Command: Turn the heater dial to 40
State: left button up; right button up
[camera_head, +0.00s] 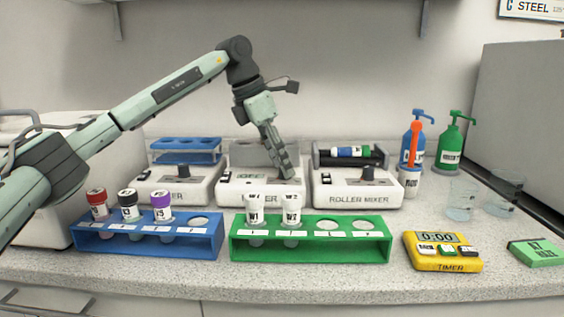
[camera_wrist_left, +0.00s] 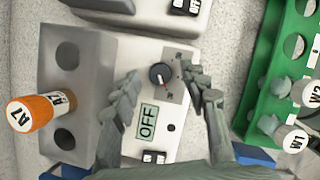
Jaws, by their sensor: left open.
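The heater (camera_head: 235,200) is the white middle device at the back of the bench, and its body also shows in the left wrist view (camera_wrist_left: 187,140). Its dial (camera_wrist_left: 160,74) is a round dark knob on a grey plate, with small marks around it. The heater's display (camera_wrist_left: 147,121) reads OFF. My left gripper (camera_head: 287,172) points down over the heater's right front and hides the dial in the head view. In the left wrist view the left gripper (camera_wrist_left: 168,88) is open, one finger on each side of the dial, with visible gaps. My right gripper is not in view.
An orange-capped tube (camera_wrist_left: 35,111) stands in the heater's grey block (camera_wrist_left: 88,50). The green rack (camera_head: 310,252) with two white-capped tubes stands in front, beside the blue rack (camera_head: 150,246). The roller mixer (camera_head: 357,200) is close on the right. A yellow timer (camera_head: 442,252) lies farther right.

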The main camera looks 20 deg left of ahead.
pick_arm(q)
jog(key=shift+w+d+f, duration=0.1)
jog(key=shift+f, duration=0.25)
jog(key=shift+c, duration=0.8)
jog(key=c, duration=0.5)
grip_shut()
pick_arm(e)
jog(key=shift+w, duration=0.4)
